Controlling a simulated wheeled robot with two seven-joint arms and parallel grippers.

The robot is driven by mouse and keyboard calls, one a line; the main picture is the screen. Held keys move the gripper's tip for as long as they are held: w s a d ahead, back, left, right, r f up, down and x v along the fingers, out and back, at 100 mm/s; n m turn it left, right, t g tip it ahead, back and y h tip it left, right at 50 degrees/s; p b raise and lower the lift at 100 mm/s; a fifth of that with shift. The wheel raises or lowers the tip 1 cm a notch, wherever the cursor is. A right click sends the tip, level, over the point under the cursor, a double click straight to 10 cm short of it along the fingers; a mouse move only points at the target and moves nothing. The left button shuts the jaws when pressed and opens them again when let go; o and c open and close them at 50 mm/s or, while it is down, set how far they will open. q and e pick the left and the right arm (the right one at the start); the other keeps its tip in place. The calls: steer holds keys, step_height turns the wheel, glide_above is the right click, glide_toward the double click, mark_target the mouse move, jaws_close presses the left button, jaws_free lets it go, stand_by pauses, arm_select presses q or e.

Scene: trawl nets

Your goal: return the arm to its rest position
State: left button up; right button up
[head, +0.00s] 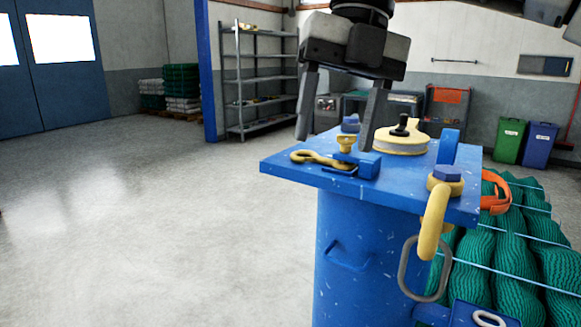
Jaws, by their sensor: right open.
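My right gripper (341,120) hangs from the top of the head view, pointing down. Its two dark fingers are apart, with nothing visible between them. It appears above or in front of the blue stand's square top (290,168); the exact gap is hard to tell. A yellow hook (318,158) lies on the top, beside a small blue block with a yellow knob (346,143). My left gripper is not in view.
The top also carries a cream pulley wheel (401,143) and a yellow shackle (433,222) with a grey link. Green nets (500,250) lie at the right. Shelves (262,80) and bins (509,140) stand behind. The floor at left is clear.

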steer(key=s+a+f+m+g+y, duration=0.1)
steer(key=s+a+f+g+y, duration=0.2)
steer(key=a+f+y, duration=0.55)
steer(key=s+a+f+m+g+y, duration=0.1)
steer(key=s+a+f+g+y, duration=0.2)
steer(key=a+f+y, duration=0.55)
steer(key=w+d+f+m+t+h, duration=0.3)
steer(key=d+f+m+t, duration=0.2)
steer(key=f+m+t, duration=0.55)
steer(key=w+d+f+m+t+h, duration=0.4)
steer(key=d+f+m+t, duration=0.15)
steer(key=m+t, duration=0.95)
steer(key=s+d+f+m+g+h, duration=0.4)
steer(key=s+d+f, duration=0.4)
steer(key=f, duration=0.3)
steer(key=s+d+f+m+g+h, duration=0.3)
steer(key=s+d+f, duration=0.5)
steer(key=f, duration=0.4)
steer(key=s+m+h, duration=0.1)
steer(key=h, duration=0.1)
steer(key=shift+s+d+g+h, duration=0.2)
steer(key=shift+d+g+h, duration=0.1)
steer(key=shift+d+g, duration=0.1)
